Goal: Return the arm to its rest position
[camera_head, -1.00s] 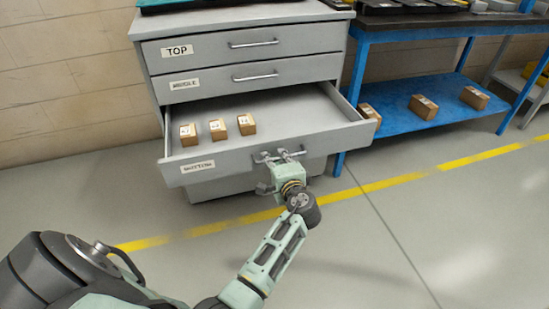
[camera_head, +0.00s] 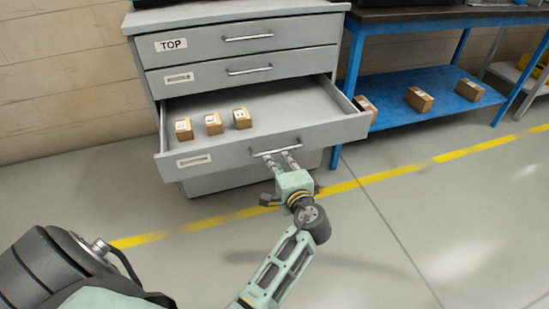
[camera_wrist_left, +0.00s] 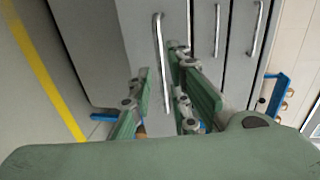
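My left gripper (camera_head: 279,161) is at the front of the pulled-out bottom drawer (camera_head: 215,160), close to its bar handle (camera_head: 276,149). In the left wrist view the two green fingers (camera_wrist_left: 160,85) are spread apart, and the handle (camera_wrist_left: 162,62) lies ahead in the gap between them. The fingers look empty; the head view does not show clearly whether the tips still overlap the handle. My left arm reaches up from the bottom of the head view. My right gripper is not in view.
Small cardboard boxes (camera_head: 213,123) stand inside the open drawer. The top drawer (camera_head: 240,40) and middle drawer (camera_head: 240,71) are shut. A blue shelf (camera_head: 385,112) with more boxes stands to the right. Floor in front, with a yellow line (camera_head: 390,179), is clear.

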